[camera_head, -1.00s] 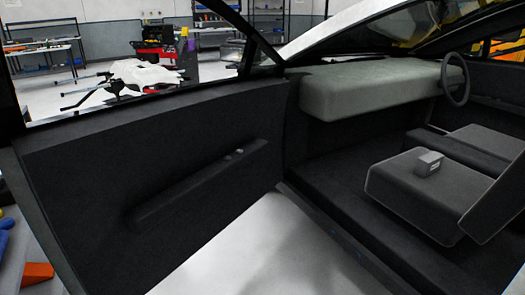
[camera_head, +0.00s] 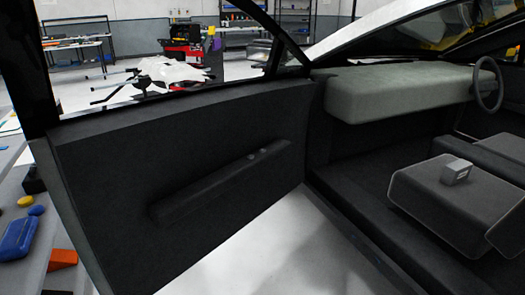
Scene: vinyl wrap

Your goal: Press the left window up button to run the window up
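The open car door (camera_head: 120,160) fills the left and middle of the head view, its dark inner panel facing me. A long armrest (camera_head: 205,190) slants up to the right across the panel. Two small grey window buttons (camera_head: 264,154) sit near the armrest's upper right end. They are too small to tell which way they are set. The window opening above the door shows the workshop behind it; I cannot tell where the glass edge is. Neither of my grippers is in view.
The car's seat (camera_head: 430,205) with a small grey box (camera_head: 456,172), the dashboard (camera_head: 400,92) and steering wheel (camera_head: 488,82) are at right. Bright floor (camera_head: 275,250) lies between door and car body. A bench with blue and orange items (camera_head: 18,238) is at left.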

